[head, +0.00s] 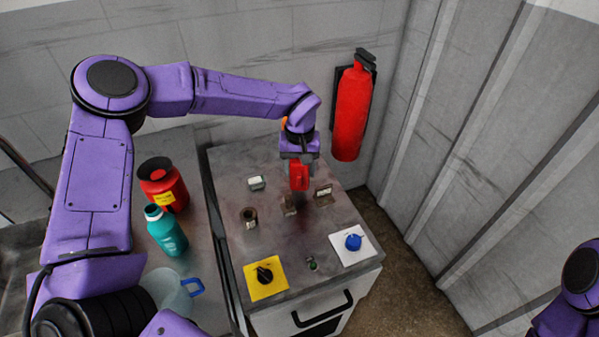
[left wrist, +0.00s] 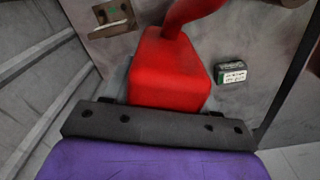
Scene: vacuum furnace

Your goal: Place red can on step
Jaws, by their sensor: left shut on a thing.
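My left gripper (head: 299,158) is shut on a small red can (head: 299,177), over the metal top of the cabinet (head: 222,170). In the left wrist view the red can (left wrist: 172,68) is boxy with a curved red spout, just beyond the dark edge of my gripper. The fingertips are hidden there. In the head view I cannot tell whether the can touches the surface below. I cannot make out for certain which part is the step. My right gripper is out of view; only part of that arm shows at the lower right.
Small brown fixtures (head: 323,195) and a green-and-white box (head: 256,183) stand close to the can. A yellow plate with a black knob (head: 265,276) and a blue knob (head: 353,242) are nearer. A red pot (head: 163,185) and teal bottle (head: 166,231) stand left. A fire extinguisher (head: 351,112) hangs behind.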

